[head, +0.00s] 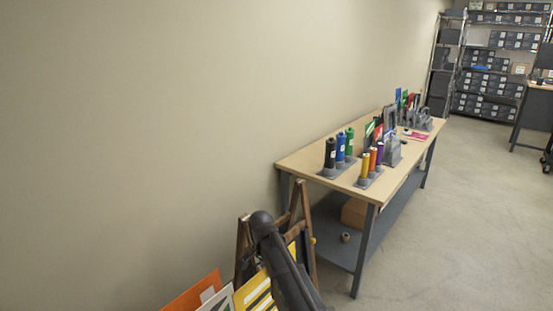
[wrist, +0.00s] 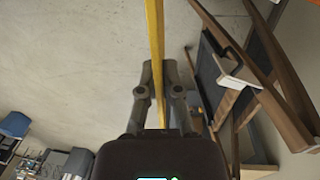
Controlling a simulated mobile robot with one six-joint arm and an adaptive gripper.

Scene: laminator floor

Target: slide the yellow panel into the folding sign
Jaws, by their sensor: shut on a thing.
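The yellow panel (wrist: 155,30) shows edge-on in the wrist view, and my gripper (wrist: 158,78) is shut on it. In the head view the yellow panel (head: 256,291), with white bars on its face, is partly hidden behind my dark arm. The folding sign (wrist: 262,80), a brown wooden A-frame with dark boards, stands to the right of my gripper in the wrist view, apart from the panel. In the head view the folding sign (head: 241,252) stands behind my arm, which covers its middle. My gripper's fingers cannot be made out there.
An orange panel (head: 192,294) and a white-and-green panel (head: 217,300) stand at the lower left. A wall runs along the left. Open floor (head: 470,220) lies to the right.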

